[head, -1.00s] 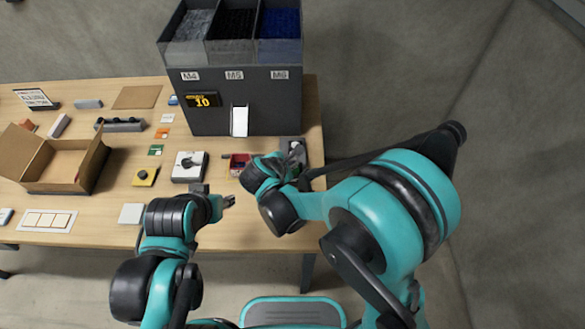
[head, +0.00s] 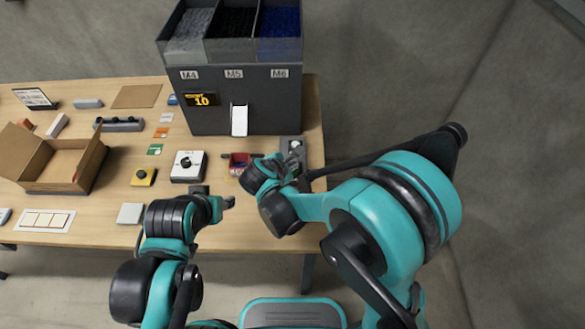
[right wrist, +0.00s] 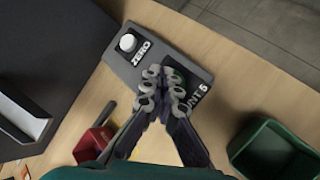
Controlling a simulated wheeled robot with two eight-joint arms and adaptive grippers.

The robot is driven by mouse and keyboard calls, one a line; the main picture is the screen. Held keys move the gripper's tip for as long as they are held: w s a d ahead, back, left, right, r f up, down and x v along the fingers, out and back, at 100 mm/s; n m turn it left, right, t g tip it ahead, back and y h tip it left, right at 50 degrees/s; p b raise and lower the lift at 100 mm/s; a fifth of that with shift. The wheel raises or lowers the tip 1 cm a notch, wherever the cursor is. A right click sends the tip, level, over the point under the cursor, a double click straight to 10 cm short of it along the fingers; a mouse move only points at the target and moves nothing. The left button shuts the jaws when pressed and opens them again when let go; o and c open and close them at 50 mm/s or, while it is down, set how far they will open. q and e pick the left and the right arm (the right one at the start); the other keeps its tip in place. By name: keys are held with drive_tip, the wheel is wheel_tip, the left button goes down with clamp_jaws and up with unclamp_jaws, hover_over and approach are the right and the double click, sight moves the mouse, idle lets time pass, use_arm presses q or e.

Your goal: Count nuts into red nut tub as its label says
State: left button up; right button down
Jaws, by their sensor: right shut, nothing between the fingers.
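The red nut tub (head: 238,168) stands on the table in front of the feeder, with something dark bluish inside; part of it shows in the right wrist view (right wrist: 92,146). Its label is not readable. The grey feeder (head: 222,115) has a display (head: 201,100) reading 10. My right gripper (right wrist: 163,80) is shut and empty, its tips over a grey button panel (right wrist: 140,73). The panel has a white ZERO button (right wrist: 127,42) and a partly covered label ending in "UNT 5". Whether the tips touch the panel is unclear. My left gripper (head: 229,202) hangs near the table's front edge.
Feeder bins marked M4, M5 and M6 hold grey, black and blue pieces. A white chute (head: 239,120) is on the feeder's front. A green tub (right wrist: 278,150) is beside my right gripper. A dial box (head: 188,166) and open carton (head: 60,170) stand left.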

drive_tip(key=shift+f+b, duration=0.45)
idle(0.5)
drive_tip(key=shift+r, duration=0.15)
drive_tip(key=shift+r+p, duration=0.6)
drive_tip(key=shift+r, duration=0.15)
wheel_tip(320, 180, up, 5)
drive_tip(key=p, duration=0.3)
drive_tip(key=shift+p, duration=0.4)
idle(1.6)
